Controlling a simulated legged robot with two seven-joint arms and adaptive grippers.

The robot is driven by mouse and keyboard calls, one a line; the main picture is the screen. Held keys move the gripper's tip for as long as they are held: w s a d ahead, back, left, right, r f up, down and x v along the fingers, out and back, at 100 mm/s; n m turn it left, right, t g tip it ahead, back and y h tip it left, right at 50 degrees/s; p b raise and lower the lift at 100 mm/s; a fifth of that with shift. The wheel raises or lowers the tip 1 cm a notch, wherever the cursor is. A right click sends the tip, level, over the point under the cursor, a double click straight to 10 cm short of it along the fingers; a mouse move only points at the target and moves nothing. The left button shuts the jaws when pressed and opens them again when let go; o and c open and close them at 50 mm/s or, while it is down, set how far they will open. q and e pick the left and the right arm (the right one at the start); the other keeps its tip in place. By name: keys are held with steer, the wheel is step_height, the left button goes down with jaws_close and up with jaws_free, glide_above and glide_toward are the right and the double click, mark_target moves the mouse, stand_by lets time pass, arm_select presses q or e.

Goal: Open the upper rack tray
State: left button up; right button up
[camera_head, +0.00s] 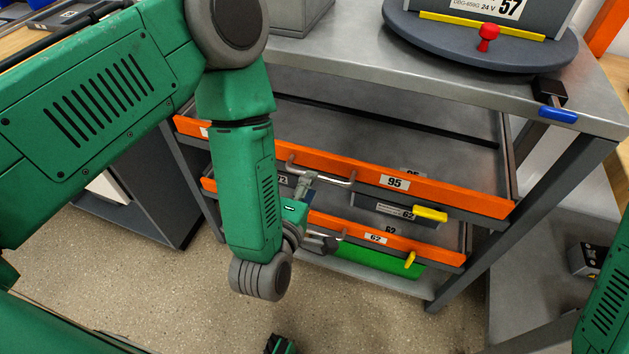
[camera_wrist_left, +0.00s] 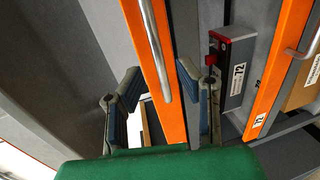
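The upper rack tray (camera_head: 450,191) has an orange front labelled 95 and a metal bar handle (camera_head: 335,178). Its front lies about flush with the rack's post and in line with the tray below. The part of its grey floor that shows is bare. My left gripper (camera_head: 312,213) is at the left part of this front, partly hidden by my forearm. In the left wrist view, its two fingers (camera_wrist_left: 163,105) stand wide apart on either side of the orange front and handle (camera_wrist_left: 156,45). I cannot tell whether a finger touches the handle. My right gripper is not in view.
The lower tray (camera_head: 438,256), labelled 62, is just below, with a grey box labelled 72 (camera_wrist_left: 236,80) showing behind its front. The rack top (camera_head: 340,40) overhangs above, bearing a round turntable (camera_head: 480,42) and a blue-handled item (camera_head: 558,114). Speckled floor is clear in front.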

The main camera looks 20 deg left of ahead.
arm_select(q)
steer(key=x, duration=0.1)
steer(key=b+x, duration=0.1)
steer(key=x, duration=0.1)
steer(key=shift+w+d, duration=0.35)
steer(key=shift+d, duration=0.05)
steer(key=shift+w+a+f, duration=0.1)
steer(key=shift+w+a, duration=0.2)
steer(key=shift+a, duration=0.35)
steer(key=shift+d, duration=0.2)
jaws_close()
steer(key=shift+d, duration=0.25)
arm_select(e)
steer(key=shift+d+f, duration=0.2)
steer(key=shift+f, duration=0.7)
